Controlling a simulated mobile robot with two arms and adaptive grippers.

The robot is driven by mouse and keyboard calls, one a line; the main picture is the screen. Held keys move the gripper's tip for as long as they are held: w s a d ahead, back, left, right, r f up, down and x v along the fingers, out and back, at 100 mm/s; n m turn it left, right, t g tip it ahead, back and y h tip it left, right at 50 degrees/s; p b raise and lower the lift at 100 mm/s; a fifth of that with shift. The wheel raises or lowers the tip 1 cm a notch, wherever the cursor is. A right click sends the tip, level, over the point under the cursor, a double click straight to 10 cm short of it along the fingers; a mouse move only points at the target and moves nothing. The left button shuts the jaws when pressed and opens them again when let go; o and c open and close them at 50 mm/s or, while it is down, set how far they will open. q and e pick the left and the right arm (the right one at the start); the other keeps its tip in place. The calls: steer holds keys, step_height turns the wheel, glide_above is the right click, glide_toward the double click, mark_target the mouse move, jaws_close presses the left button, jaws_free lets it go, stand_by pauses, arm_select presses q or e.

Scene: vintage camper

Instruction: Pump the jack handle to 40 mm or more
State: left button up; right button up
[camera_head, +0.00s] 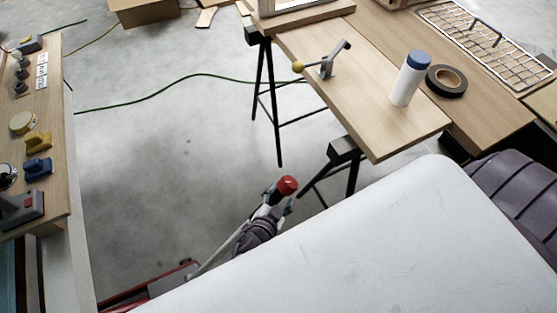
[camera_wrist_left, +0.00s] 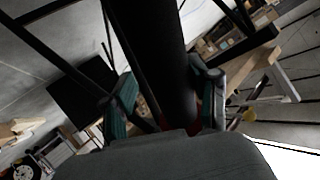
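The jack handle, a grey rod with a red end (camera_head: 287,186), rises at a slant at the lower middle of the head view. Part of the red jack (camera_head: 150,287) shows low on the floor at its foot. My left gripper (camera_head: 275,207) is at the handle just below the red end. In the left wrist view the handle is a thick dark bar (camera_wrist_left: 152,60) between the two teal fingers, which appear to press on both its sides. A bit of red shows near the gripper's palm. My right gripper is not in view.
A wooden board on black trestles (camera_head: 370,110) stands behind, carrying a small clamp-like lever (camera_head: 328,65), a white bottle with blue cap (camera_head: 409,80) and black tape (camera_head: 447,81). A workbench (camera_head: 60,130) stands at left. A green cord (camera_head: 150,98) crosses open concrete floor.

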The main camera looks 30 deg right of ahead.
arm_select(q)
steer(key=shift+s+a+r, duration=0.1)
steer(key=shift+a+r, duration=0.1)
steer(key=shift+a, duration=0.3)
steer(key=v, duration=1.1)
steer(key=shift+s, duration=0.3)
steer(key=shift+d, duration=0.15)
steer(key=a+f+n+g+y, duration=0.2)
steer(key=a+f+n+y, duration=0.4)
steer(key=a+f, duration=1.25)
steer(key=s+a+f+n+g+y, duration=0.1)
steer(key=s+a+f, duration=0.3)
steer(key=s, duration=0.4)
steer(key=s+a+f+n+g+y+p, duration=0.1)
steer(key=s+a+f+n+g, duration=0.1)
steer(key=s+a, duration=0.4)
steer(key=s+a+f+n+g+y, duration=0.2)
steer(key=s+a+f+n, duration=0.1)
steer(key=s+a+f, duration=0.2)
steer(key=s+f, duration=0.2)
steer(key=s, duration=0.2)
steer(key=shift+s+a+n+p, duration=0.35)
steer(key=shift+a+n, duration=0.05)
